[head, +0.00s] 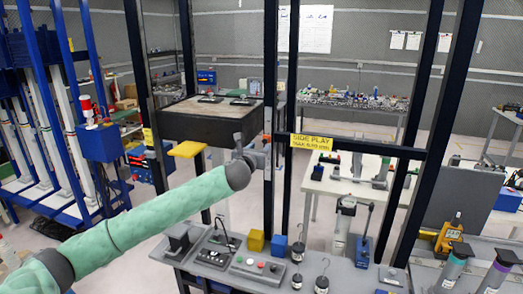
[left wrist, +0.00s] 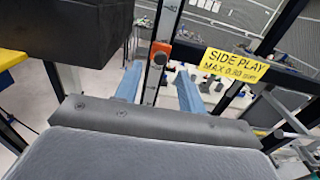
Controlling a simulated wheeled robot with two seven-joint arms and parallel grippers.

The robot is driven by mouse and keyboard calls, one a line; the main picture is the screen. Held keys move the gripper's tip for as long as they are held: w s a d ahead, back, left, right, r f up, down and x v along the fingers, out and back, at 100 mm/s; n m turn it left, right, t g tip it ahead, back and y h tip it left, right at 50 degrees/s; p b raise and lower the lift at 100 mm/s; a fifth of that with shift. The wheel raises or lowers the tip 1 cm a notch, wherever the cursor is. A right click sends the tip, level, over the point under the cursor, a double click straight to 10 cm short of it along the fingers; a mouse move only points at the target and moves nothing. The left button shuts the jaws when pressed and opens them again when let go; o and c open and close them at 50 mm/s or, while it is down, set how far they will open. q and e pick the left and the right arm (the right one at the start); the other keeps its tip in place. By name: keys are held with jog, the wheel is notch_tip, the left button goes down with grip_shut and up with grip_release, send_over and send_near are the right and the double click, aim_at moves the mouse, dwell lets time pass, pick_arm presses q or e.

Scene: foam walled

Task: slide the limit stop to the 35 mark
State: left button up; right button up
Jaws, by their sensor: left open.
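The limit stop is a small orange block (left wrist: 160,50) on a narrow upright rail (left wrist: 152,84) with a scale, in the upper middle of the left wrist view. In the head view the orange stop (head: 267,138) shows small on the post beside my gripper. The scale numbers are too small to read surely. My left gripper (left wrist: 158,84) is open, its two blue fingers apart on either side of the rail in the picture, appearing below the stop. I cannot tell whether they touch the rail. In the head view my left gripper (head: 256,152) is right at the post. My right gripper is out of view.
A dark crossbar with a yellow "SIDE PLAY" label (left wrist: 234,65) runs right of the rail. A dark block (head: 209,118) stands at left, with a yellow plate (head: 185,149) below it. A grey bench (head: 232,273) with hooked weights and boxes lies below.

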pick_arm(q)
jog(key=shift+b+v, duration=0.5)
jog(key=shift+v, duration=1.15)
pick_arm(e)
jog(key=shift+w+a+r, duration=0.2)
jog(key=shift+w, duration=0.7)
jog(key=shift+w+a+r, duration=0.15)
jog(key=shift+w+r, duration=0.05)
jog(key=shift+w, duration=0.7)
